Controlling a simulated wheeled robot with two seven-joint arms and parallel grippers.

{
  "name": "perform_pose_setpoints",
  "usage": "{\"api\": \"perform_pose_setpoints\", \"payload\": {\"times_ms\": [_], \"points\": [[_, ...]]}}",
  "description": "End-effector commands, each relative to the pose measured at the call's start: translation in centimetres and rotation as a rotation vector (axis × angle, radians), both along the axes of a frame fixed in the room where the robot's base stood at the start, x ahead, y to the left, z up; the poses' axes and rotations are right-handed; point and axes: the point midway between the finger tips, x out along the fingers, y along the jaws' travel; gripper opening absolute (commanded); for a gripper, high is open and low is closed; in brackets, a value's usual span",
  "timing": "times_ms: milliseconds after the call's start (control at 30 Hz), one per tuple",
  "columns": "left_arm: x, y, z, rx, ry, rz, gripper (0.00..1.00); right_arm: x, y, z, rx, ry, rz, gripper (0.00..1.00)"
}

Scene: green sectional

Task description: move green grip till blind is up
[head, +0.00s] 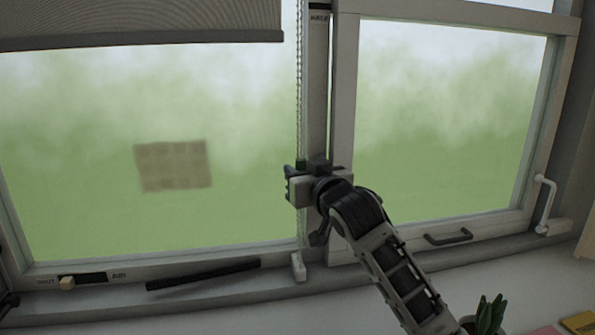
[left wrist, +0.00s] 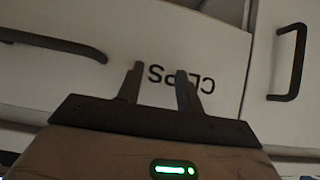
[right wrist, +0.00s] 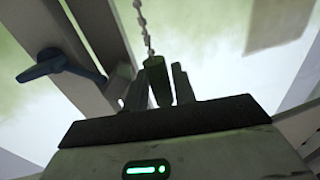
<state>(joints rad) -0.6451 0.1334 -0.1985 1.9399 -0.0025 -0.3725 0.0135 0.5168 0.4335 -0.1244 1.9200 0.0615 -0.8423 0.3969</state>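The green grip (head: 301,164) hangs on a bead chain (head: 299,80) beside the window's middle post. My right gripper (head: 299,185) is at it. In the right wrist view the dark green grip (right wrist: 157,80) sits between the fingers of my right gripper (right wrist: 160,88), which look closed on its sides. The grey blind (head: 140,22) covers only the top of the left pane; its lower edge is level with the upper chain. My left gripper (left wrist: 160,85) is open and empty in front of a pale drawer front with upside-down lettering; it is outside the head view.
A window handle (head: 448,237) and a white lever (head: 546,205) are on the right frame. A dark bar (head: 203,274) and a slider knob (head: 67,283) are along the left sill. A plant (head: 490,314) stands at lower right. Dark handles (left wrist: 289,62) are near my left gripper.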

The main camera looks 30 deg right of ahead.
Motion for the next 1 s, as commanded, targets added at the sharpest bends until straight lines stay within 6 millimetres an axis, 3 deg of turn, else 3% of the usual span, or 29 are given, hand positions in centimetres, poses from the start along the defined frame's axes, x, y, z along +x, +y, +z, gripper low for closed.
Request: {"api": "perform_pose_setpoints", "payload": {"times_ms": [67, 167, 567, 767, 1000], "points": [[-0.1, 0.0, 0.0, 0.0, 0.002, 0.001, 0.36, 0.0, 0.0, 0.0, 0.0, 0.0, 0.0, 0.26], [-0.2, 0.0, -0.1, 0.0, 0.003, 0.001, 0.36, 0.0, 0.0, 0.0, 0.0, 0.0, 0.0, 0.0], [-0.2, 0.0, -0.1, 0.0, 0.004, 0.001, 0.36, 0.0, 0.0, 0.7, 0.0, -0.002, 0.0, 0.0], [-0.2, 0.0, -0.1, 0.0, 0.005, 0.001, 0.36, 0.0, 0.0, 4.3, 0.0, -0.009, 0.0, 0.0], [-0.2, 0.0, -0.1, 0.0, 0.005, 0.001, 0.36, -0.1, 0.0, 11.3, 0.001, -0.012, 0.0, 0.0]]}}
